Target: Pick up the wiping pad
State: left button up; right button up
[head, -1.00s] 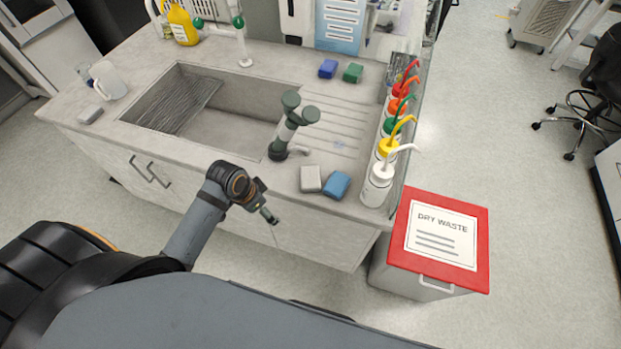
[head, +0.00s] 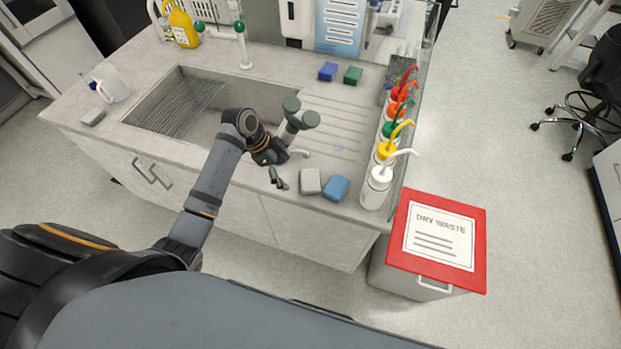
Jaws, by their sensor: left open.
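Several small block-shaped pads lie on the sink counter, and I cannot tell which one the task means. A whitish pad (head: 310,182) and a light blue pad (head: 336,188) lie side by side near the counter's front edge. A dark blue pad (head: 327,71) and a green pad (head: 353,75) lie at the back. A grey pad (head: 93,116) lies at the far left. My left gripper (head: 278,179) is open and empty, pointing down close to the left of the whitish pad, apparently above the counter edge. My right gripper is out of view.
A row of wash bottles (head: 376,186) lines the counter's right side. A red-lidded dry waste bin (head: 438,243) stands at the right. Ribbed drainboard behind the pads is clear.

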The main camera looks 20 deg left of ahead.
aim_at(307, 179)
pick_arm(q)
jog(key=d, duration=0.1)
jog(key=w+d, duration=0.1)
jog(key=d, duration=0.1)
jog(key=shift+w+d+p, duration=0.1)
jog(key=shift+d+p, duration=0.15)
jog(key=shift+p, duration=0.05)
jog(key=p+x, duration=0.1)
jog(key=x, duration=0.4)
jog(key=shift+d, duration=0.15)
jog(key=c, duration=0.8)
jog(key=shift+c, duration=0.2)
jog(key=shift+r, duration=0.2)
notch_tip(307, 179, up, 2)
jog(key=shift+w+r+b, duration=0.1)
jog(key=shift+r+b, duration=0.05)
jog(key=shift+b, duration=0.8)
jog(key=s+r+b, duration=0.2)
jog(key=s+r, duration=0.8)
jog(key=s, duration=0.4)
jog(key=shift+r, duration=0.15)
